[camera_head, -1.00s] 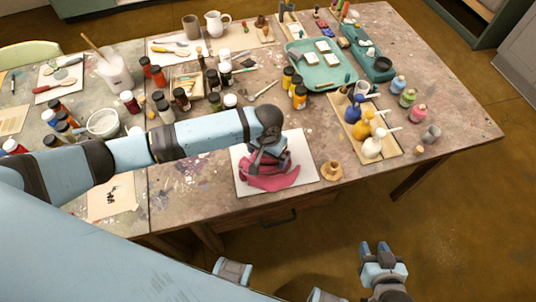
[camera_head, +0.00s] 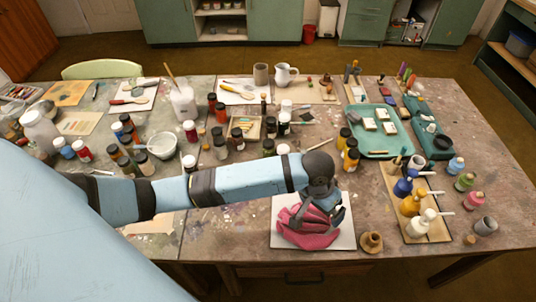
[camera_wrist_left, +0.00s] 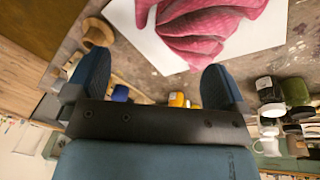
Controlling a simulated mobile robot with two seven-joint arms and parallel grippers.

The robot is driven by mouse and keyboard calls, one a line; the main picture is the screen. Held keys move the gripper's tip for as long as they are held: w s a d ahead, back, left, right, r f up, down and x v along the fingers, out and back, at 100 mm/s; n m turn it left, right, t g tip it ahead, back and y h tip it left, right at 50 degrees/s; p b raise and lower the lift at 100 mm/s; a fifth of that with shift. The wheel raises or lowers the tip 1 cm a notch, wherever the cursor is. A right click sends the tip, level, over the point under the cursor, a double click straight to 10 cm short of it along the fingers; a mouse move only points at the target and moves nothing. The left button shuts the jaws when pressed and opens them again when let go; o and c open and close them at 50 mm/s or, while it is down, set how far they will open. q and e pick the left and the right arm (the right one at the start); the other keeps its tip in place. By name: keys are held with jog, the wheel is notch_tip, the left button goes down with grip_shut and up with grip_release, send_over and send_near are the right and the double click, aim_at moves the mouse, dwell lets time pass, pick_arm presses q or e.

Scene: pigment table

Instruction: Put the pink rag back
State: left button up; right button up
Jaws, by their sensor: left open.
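The crumpled pink rag (camera_head: 306,232) lies on a white sheet (camera_head: 346,237) near the table's front edge. My left gripper (camera_head: 322,206) is over the rag in the head view and covers part of it. In the left wrist view the gripper (camera_wrist_left: 154,66) has its blue fingers wide apart with nothing held between them. The rag (camera_wrist_left: 205,28) shows there past the fingertips, at the top, cut off by the frame edge. Whether a finger touches the rag I cannot tell. My right gripper is out of view.
A small tan pot (camera_head: 371,242) stands just right of the sheet. A board with several coloured bottles (camera_head: 432,232) is farther right, and a teal tray (camera_head: 372,150) lies behind.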

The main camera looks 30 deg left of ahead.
pick_arm(q)
jog(key=s+f+t+h, duration=0.1)
jog(key=s+d+f+t+h, duration=0.1)
jog(key=s+f, duration=0.1)
jog(key=s+d+f+t+h, duration=0.1)
jog(key=s+f+t, duration=0.1)
jog(key=shift+s+f, duration=0.2)
jog(key=shift+f, duration=0.05)
jog(key=s+a+t, duration=0.1)
jog(key=s+a+f+t, duration=0.1)
jog(key=s, duration=0.1)
jog(key=s+a+f+t, duration=0.1)
jog(key=a, duration=0.1)
jog(key=shift+s+a+f, duration=0.1)
jog(key=shift+s+f, duration=0.15)
jog(key=shift+s, duration=0.05)
jog(key=s+a+t, duration=0.1)
jog(key=s+a, duration=0.1)
jog(key=s+a+t+y, duration=0.1)
jog(key=s+a, duration=0.1)
jog(key=s+a+f+y, duration=0.1)
jog(key=s, duration=0.1)
jog(key=shift+a+t, duration=0.4)
notch_tip(320, 180, up, 7)
jog(key=p, duration=0.7)
jog(key=shift+a+r, duration=0.15)
